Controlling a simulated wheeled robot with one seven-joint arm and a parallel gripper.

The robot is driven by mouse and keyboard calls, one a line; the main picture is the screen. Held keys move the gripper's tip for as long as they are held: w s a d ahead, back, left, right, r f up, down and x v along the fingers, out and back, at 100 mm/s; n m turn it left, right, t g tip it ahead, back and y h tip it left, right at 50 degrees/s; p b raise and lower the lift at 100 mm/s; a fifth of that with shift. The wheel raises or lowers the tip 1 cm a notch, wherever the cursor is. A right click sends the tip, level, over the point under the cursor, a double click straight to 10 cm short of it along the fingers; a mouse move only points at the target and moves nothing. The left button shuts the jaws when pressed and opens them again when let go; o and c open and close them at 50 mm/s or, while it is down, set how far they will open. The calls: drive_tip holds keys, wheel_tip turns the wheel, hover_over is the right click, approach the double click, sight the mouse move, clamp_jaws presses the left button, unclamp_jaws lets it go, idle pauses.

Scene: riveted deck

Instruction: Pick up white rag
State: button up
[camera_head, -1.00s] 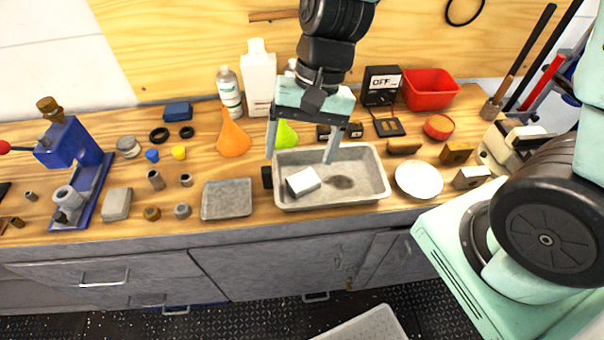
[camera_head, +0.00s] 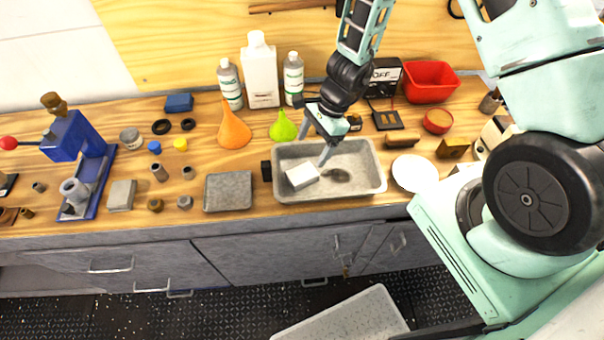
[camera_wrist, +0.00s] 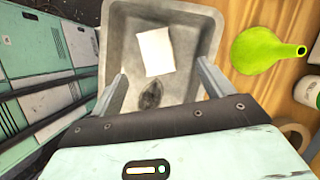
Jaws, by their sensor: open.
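The white rag (camera_head: 302,176) is a small folded block lying in the left part of the grey metal tray (camera_head: 352,196) on the wooden workbench. In the wrist view the rag (camera_wrist: 155,51) lies flat on the tray floor, beyond a dark oval stain. My gripper (camera_head: 313,149) is above the tray, tilted, with its fingers apart and nothing between them. In the wrist view my gripper's fingers (camera_wrist: 160,90) stand on either side below the rag, which is centred between them. I cannot tell the exact height above the rag.
A green funnel (camera_head: 283,127) and an orange funnel (camera_head: 233,132) stand behind the tray. A white plate (camera_head: 414,173) is right of it, and a smaller grey tray (camera_head: 228,193) is left. A small black block (camera_head: 266,171) touches or nearly touches the tray's left wall.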

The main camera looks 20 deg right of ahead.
sight(302, 172)
drive_tip(key=x, duration=0.3)
drive_tip(key=shift+a+f, duration=0.1)
drive_tip(key=shift+f, duration=0.1)
drive_tip(key=shift+s+x, duration=0.2)
drive_tip(key=shift+x, duration=0.95)
drive_tip(key=shift+s+x, duration=0.15)
drive_tip(key=shift+x, duration=0.95)
drive_tip(key=shift+f, duration=0.55)
drive_tip(key=c, duration=1.1)
drive_tip(key=shift+c, duration=0.2)
wheel_tip(302, 172, up, 10)
drive_tip(key=p, duration=0.1)
